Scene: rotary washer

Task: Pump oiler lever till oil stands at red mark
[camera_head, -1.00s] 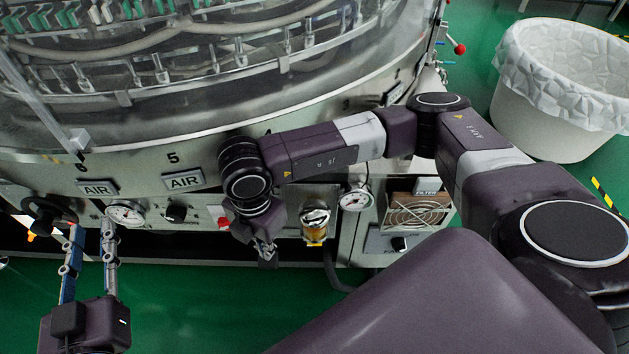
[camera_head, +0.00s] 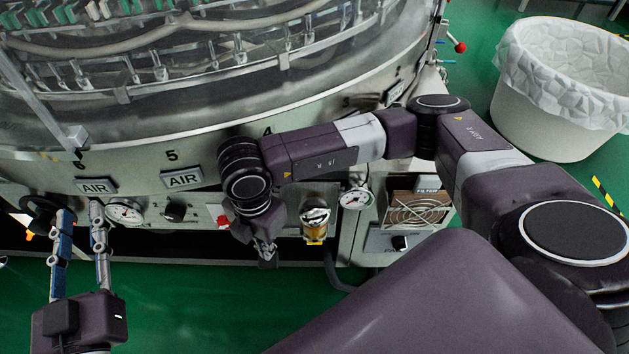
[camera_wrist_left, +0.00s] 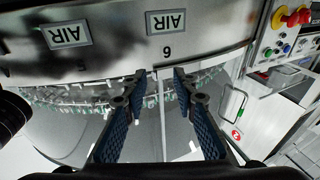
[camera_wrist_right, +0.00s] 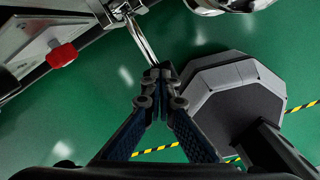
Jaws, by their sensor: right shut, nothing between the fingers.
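The oiler (camera_head: 316,222), a small glass bowl with amber oil under a shiny cap, is on the machine's front. Its red mark and exact oil level are too small to read. In the right wrist view, a slim metal rod (camera_wrist_right: 143,42), seemingly the oiler lever, runs down to the fingertips. My right gripper (camera_head: 268,256) is shut and empty, left of and a little below the oiler; its closed tips (camera_wrist_right: 157,74) appear at the rod's end, and contact is unclear. My left gripper (camera_head: 81,212) is open and empty near the machine's left panel; its spread fingers also show in the left wrist view (camera_wrist_left: 158,80).
A black handwheel (camera_head: 40,208) and a pressure gauge (camera_head: 124,213) flank the left gripper. A red knob (camera_head: 222,218) sits by my right wrist. Another gauge (camera_head: 355,199) and a filter fan (camera_head: 417,211) are further right. A lined white bin (camera_head: 560,95) stands on the green floor.

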